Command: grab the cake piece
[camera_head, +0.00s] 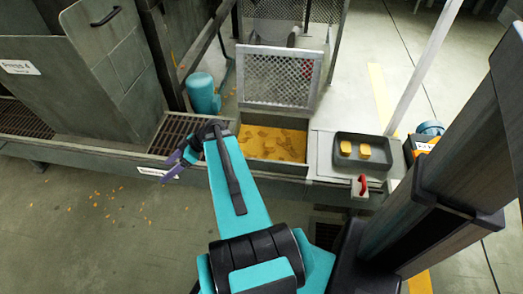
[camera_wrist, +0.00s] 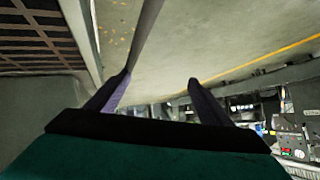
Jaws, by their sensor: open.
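Two small yellow-orange pieces lie on a dark tray (camera_head: 362,165) at the right of the bench: a left piece (camera_head: 346,147) and a right piece (camera_head: 365,151). A square bin (camera_head: 272,168) left of the tray holds yellow-orange material (camera_head: 265,143) with darker flat pieces in it. I cannot tell which of these is the cake piece meant. My gripper (camera_head: 174,166) is left of the bin, near the bench's front edge, with its purple fingers pointing down and left. The wrist view shows the fingers (camera_wrist: 158,82) apart and nothing between them; no cake piece shows there.
A raised mesh guard (camera_head: 278,78) stands behind the bin. A teal motor (camera_head: 203,93) is behind the gripper, beside a grey machine housing (camera_head: 100,65). A red-handled switch box (camera_head: 361,187) sits in front of the tray. Orange crumbs (camera_head: 128,205) lie on the open floor.

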